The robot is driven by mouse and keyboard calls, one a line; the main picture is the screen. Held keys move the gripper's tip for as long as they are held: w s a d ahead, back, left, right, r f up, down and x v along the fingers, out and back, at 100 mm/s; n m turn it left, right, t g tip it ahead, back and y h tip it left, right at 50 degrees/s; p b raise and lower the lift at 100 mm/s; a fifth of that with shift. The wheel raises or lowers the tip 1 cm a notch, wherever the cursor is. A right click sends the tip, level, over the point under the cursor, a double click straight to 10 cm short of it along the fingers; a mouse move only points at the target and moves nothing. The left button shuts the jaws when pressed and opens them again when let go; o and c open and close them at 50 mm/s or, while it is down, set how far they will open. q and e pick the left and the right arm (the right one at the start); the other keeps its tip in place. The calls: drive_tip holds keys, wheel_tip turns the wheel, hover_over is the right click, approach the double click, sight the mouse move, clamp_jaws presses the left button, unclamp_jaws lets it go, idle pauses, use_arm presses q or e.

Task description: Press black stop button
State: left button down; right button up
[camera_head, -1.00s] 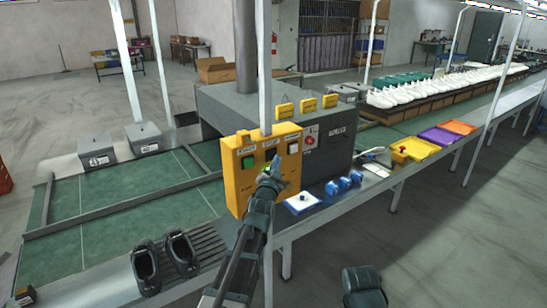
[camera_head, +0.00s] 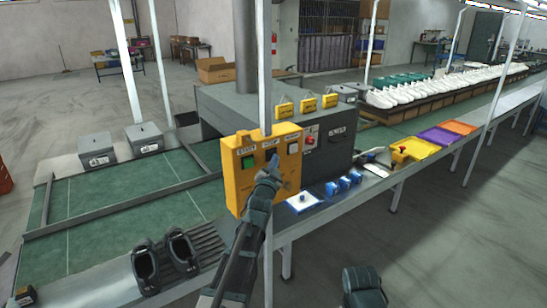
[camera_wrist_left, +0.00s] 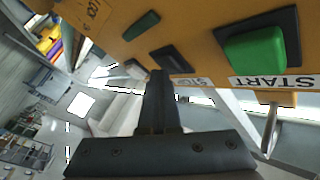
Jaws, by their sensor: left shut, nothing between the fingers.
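The yellow control box (camera_head: 236,196) stands at the line's edge, with a green START button (camera_head: 248,162) and a pale button (camera_head: 292,149) on its face. My left gripper (camera_head: 273,161) is shut and empty, its tip at the box face over the middle STOP position, which it hides in the head view. In the left wrist view the black stop button (camera_wrist_left: 173,57) sits on a dark square beside the green START button (camera_wrist_left: 255,55). The shut fingers (camera_wrist_left: 158,76) reach its lower left edge; I cannot tell whether they touch.
A dark grey machine (camera_head: 325,158) stands behind the box. Blue items (camera_head: 344,184) and a blue-and-white pad (camera_head: 303,202) lie to its right. Two black shoes (camera_head: 165,260) rest on the rack at the front left.

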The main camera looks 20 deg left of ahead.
idle(0.3)
use_arm(q)
drive_tip(key=shift+s+d, duration=0.6)
drive_tip(key=shift+d, duration=0.15)
drive_tip(key=s+d, duration=0.1)
drive_tip(key=d, duration=0.1)
drive_tip(key=s+d, duration=0.2)
idle(0.5)
idle(0.6)
